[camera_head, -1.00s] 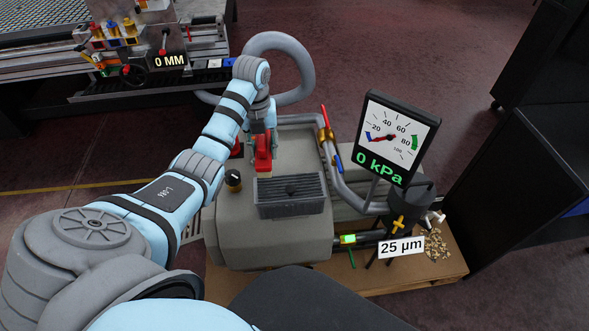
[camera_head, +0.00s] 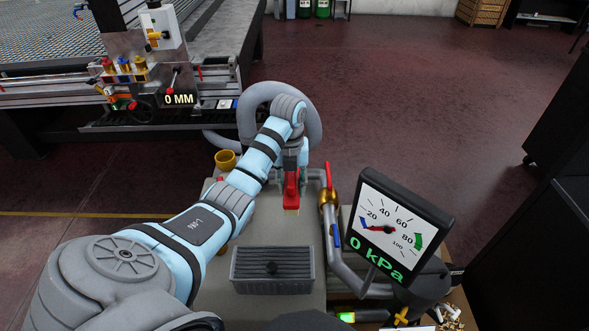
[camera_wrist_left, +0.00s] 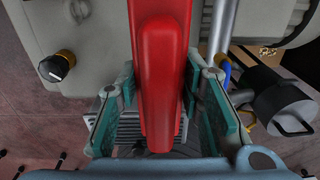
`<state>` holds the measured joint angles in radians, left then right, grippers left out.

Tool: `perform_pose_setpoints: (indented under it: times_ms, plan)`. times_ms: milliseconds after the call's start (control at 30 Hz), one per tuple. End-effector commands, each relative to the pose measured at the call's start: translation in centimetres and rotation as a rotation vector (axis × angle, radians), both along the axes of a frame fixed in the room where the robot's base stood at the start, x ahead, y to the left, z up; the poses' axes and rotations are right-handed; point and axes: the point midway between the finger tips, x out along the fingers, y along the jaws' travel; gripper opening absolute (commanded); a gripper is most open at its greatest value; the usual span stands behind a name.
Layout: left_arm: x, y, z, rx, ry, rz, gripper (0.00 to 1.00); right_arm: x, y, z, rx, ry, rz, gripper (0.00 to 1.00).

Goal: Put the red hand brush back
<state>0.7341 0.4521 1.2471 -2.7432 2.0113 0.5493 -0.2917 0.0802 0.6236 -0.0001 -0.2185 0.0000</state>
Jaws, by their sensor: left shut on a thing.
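The red hand brush (camera_head: 291,190) hangs from my left gripper (camera_head: 291,170) in the head view, above the grey pump housing (camera_head: 225,285). A pale edge shows at the brush's lower end. In the left wrist view the red handle (camera_wrist_left: 160,75) runs between the two teal finger pads of my left gripper (camera_wrist_left: 160,112), which is shut on it. The bristles are hidden in the wrist view. My right gripper is in neither view.
A grey finned block (camera_head: 271,270) sits on the housing. The gauge (camera_head: 393,230) reading 0 kPa stands to the right, beside pipes and a red-handled valve (camera_head: 328,185). A yellow cup (camera_head: 226,160) is behind the arm. The grid table (camera_head: 60,75) stands at the back left.

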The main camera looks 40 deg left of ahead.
Motion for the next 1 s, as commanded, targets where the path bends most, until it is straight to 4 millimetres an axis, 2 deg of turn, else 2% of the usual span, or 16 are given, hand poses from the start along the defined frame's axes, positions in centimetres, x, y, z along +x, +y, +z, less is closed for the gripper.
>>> perform_pose_setpoints:
  times_ms: [33, 100, 233, 300, 433, 667, 933, 967, 1000]
  plan:
    - [-0.3, 0.3, -3.5, 0.002, 0.002, 0.005, 0.0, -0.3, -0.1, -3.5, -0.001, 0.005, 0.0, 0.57]
    - [-0.6, 0.6, -6.3, 0.003, 0.003, 0.011, 0.0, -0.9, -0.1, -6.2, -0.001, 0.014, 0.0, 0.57]
    - [-0.8, 0.8, -10.8, 0.003, 0.004, 0.015, 0.0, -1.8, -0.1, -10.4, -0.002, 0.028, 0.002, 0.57]
    - [-0.8, 0.7, -11.8, 0.002, 0.007, 0.016, 0.0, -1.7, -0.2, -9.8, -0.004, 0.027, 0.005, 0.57]
    - [-0.7, 0.6, -13.3, 0.001, 0.004, 0.014, 0.0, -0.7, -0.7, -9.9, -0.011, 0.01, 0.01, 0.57]
    - [-0.7, 0.6, -17.4, 0.002, 0.004, 0.012, 0.0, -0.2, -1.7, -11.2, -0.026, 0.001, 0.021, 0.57]
    - [-0.6, 0.6, -17.5, 0.002, 0.002, 0.011, 0.0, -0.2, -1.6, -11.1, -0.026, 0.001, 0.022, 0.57]
    - [-0.7, 0.5, -17.5, 0.002, 0.002, 0.011, 0.39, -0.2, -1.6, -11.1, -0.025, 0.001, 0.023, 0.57]
    - [-0.6, 0.5, -17.4, 0.002, 0.002, 0.011, 0.45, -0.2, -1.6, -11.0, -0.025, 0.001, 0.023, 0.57]
